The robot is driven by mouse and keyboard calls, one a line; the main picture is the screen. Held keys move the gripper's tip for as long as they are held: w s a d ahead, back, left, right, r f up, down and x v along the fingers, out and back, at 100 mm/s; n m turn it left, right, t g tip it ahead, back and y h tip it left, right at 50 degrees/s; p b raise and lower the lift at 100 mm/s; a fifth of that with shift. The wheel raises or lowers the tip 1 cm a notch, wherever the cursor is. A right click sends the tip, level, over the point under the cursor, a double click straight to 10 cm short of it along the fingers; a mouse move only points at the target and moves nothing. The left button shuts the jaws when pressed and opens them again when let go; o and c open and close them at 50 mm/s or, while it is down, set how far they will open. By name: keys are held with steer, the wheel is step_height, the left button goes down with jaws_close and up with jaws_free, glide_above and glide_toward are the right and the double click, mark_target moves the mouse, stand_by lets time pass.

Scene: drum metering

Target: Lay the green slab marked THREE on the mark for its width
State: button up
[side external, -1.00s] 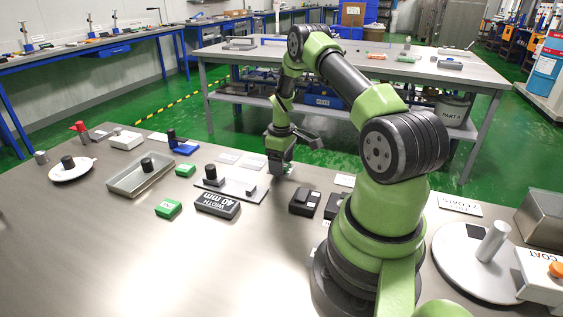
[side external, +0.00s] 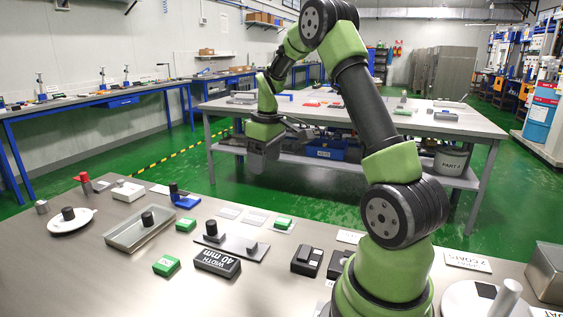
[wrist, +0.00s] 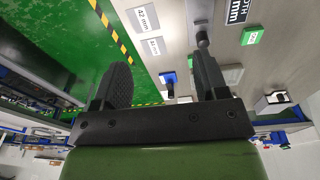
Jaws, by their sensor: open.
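One small green slab (side external: 283,223) lies on the right-hand white card of a row of cards at the table's back edge. I cannot read its marking at this size. Two more green slabs stand apart to the left, one near the blue item (side external: 186,224) and one beside the width display (side external: 166,265). My gripper (side external: 262,160) is raised above and behind the row, clear of the slabs. In the wrist view its two fingers (wrist: 160,78) are spread with nothing between them. White cards, one reading 42 mm (wrist: 143,18), show beyond the fingers.
The dark width display reading 40 mm (side external: 217,262) stands before a grey plate with a black knob (side external: 240,246). A metal tray (side external: 140,230) is to the left, dark blocks (side external: 306,261) to the right. The table's front left is clear.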

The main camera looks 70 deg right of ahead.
steer(key=s+a+r+m+t, duration=0.1)
steer(key=s+a+r+t, duration=0.1)
steer(key=a+r, duration=0.5)
steer(key=s+a+r+m+t, duration=0.15)
steer(key=a+r, duration=0.25)
steer(key=a, duration=0.5)
steer(key=s+a+t+y, duration=0.2)
steer(key=s+a, duration=0.6)
steer(key=s, duration=0.2)
steer(key=shift+s+a+r+m, duration=0.2)
steer(key=shift+a+r+m, duration=0.05)
steer(key=shift+r+m, duration=0.15)
steer(key=shift+t, duration=0.25)
